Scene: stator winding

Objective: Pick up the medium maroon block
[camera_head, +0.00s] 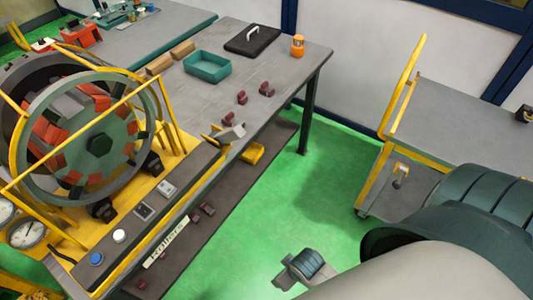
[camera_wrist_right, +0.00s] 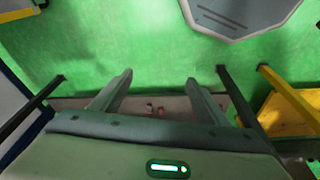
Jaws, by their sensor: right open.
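Several small maroon blocks are in the head view. Three sit near the right edge of the grey table: a right block (camera_head: 266,89), a middle block (camera_head: 242,97) and a left block (camera_head: 228,115). Others lie lower down, including one block (camera_head: 207,208) on the dark lower shelf. I cannot tell which is the medium one. In the right wrist view, my right gripper (camera_wrist_right: 158,88) is open and empty, with its fingers spread wide. Small reddish blocks (camera_wrist_right: 161,111) show far beyond and between the fingers. My left gripper is not in view.
On the table (camera_head: 290,62) stand a teal tray (camera_head: 207,67), a black case (camera_head: 252,40) and an orange container (camera_head: 297,46). The stator machine (camera_head: 95,145) fills the left. A grey cart (camera_head: 450,120) with yellow rails stands right.

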